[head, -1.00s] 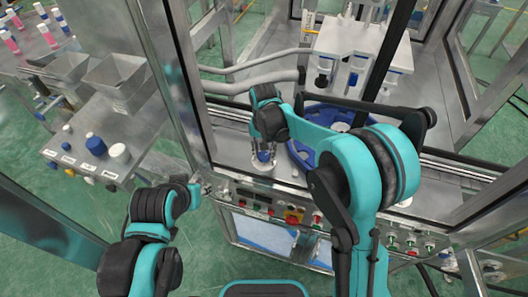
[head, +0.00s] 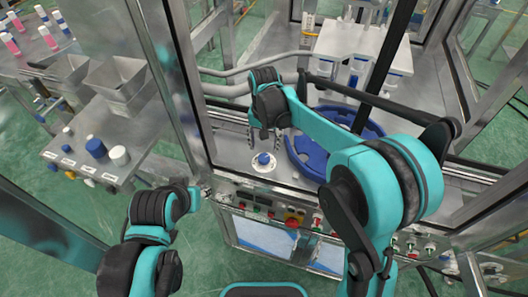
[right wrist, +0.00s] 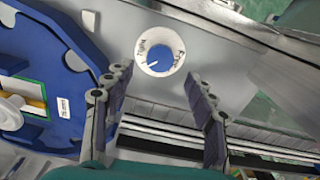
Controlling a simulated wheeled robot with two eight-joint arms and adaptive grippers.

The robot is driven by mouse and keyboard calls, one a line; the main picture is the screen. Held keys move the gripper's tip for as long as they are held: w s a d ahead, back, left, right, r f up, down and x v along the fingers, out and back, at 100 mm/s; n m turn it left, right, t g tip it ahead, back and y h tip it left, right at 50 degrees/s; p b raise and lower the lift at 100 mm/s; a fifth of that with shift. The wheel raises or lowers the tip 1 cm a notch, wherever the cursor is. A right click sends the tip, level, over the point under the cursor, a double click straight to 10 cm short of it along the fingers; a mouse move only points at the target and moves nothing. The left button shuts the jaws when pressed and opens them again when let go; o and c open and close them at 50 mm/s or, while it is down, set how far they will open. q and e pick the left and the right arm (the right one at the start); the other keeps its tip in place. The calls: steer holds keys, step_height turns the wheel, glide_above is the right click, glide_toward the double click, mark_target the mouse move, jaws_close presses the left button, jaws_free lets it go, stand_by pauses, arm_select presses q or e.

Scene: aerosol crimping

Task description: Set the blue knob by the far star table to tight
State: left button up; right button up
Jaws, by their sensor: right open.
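The blue knob (head: 263,159) sits on a round white dial on the grey deck, beside the blue star table (head: 300,158). In the right wrist view the knob (right wrist: 161,58) has a white mark pointing left and slightly down. The dial's left label appears to read "Tight"; the right label is too blurred to read. My right gripper (head: 265,140) is above the knob, apart from it and empty. In the right wrist view its fingers (right wrist: 158,88) are spread wide. The star table (right wrist: 70,42) lies left of them.
A control panel with buttons (head: 292,218) runs along the front edge. A metal frame post (head: 172,75) stands left of the deck. A side table (head: 88,140) holds blue and white caps and metal bins. A white-topped station (head: 362,45) stands behind the star table.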

mark_target(264, 157)
step_height(264, 157, up, 6)
steer(key=shift+r, duration=0.1)
stand_by(0.8)
steer(key=s+d+n+t+b, duration=0.1)
steer(key=s+d+t+b, duration=0.2)
steer(key=s+d, duration=0.75)
steer(key=s+d+f+n+t+b, duration=0.1)
steer(key=s+d+f+t+b, duration=0.2)
steer(key=s+d+f, duration=0.4)
steer(key=shift+s+n+t, duration=0.3)
steer(key=shift+s+t, duration=0.2)
steer(key=shift+s, duration=0.45)
steer(key=shift+f, duration=0.1)
